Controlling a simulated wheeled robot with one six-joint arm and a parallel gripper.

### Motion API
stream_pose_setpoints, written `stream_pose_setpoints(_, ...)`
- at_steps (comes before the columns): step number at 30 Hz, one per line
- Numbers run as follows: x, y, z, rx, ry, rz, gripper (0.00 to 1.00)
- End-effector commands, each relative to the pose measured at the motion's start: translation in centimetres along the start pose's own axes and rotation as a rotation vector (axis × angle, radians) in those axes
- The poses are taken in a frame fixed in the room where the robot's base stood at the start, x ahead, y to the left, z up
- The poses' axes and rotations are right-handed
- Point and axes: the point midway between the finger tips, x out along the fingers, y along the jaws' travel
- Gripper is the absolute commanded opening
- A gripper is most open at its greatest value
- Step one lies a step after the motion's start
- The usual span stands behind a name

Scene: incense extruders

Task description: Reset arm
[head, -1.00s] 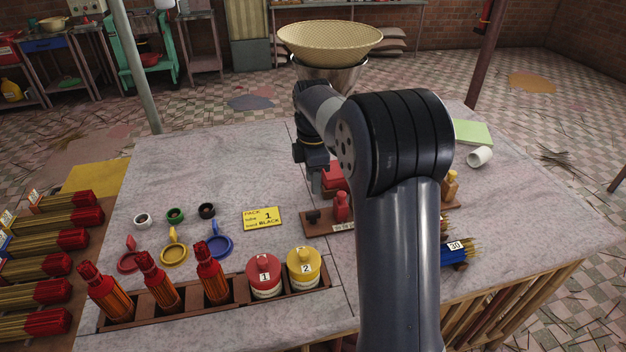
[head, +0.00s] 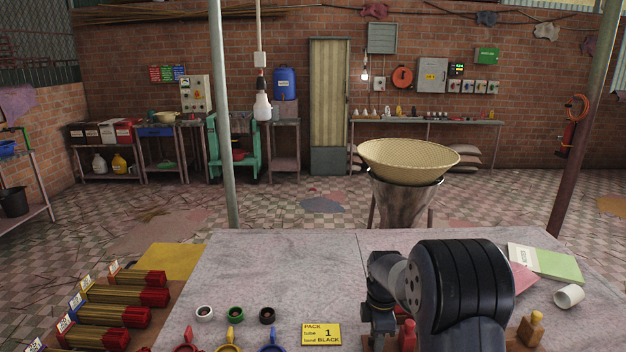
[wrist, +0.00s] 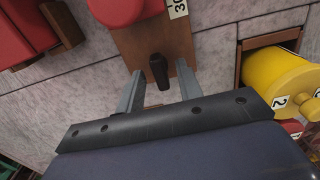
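My arm reaches over the grey table (head: 290,265) in the head view and is bent at its dark joint. Its lower end drops out of sight near the bottom edge there. In the wrist view my gripper (wrist: 158,85) has its two grey fingers apart. A dark peg (wrist: 158,70) on a wooden board (wrist: 140,45) shows between the fingers. The peg does not appear gripped, and I cannot tell how far below the fingers it is.
A yellow card (head: 321,334) reads tube 1, band BLACK. A white cup (head: 568,296) and a green book (head: 545,263) lie right. A yellow number 2 container (wrist: 282,85) shows in the wrist view.

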Motion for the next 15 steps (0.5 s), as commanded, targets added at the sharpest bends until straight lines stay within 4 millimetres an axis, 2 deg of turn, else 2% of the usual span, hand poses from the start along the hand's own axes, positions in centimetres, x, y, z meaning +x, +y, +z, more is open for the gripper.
stream_pose_setpoints(11,-0.2,0.0,0.0,0.003,0.000,0.001,0.35)
stream_pose_setpoints(15,-1.4,0.1,0.0,-0.008,0.000,0.004,0.35)
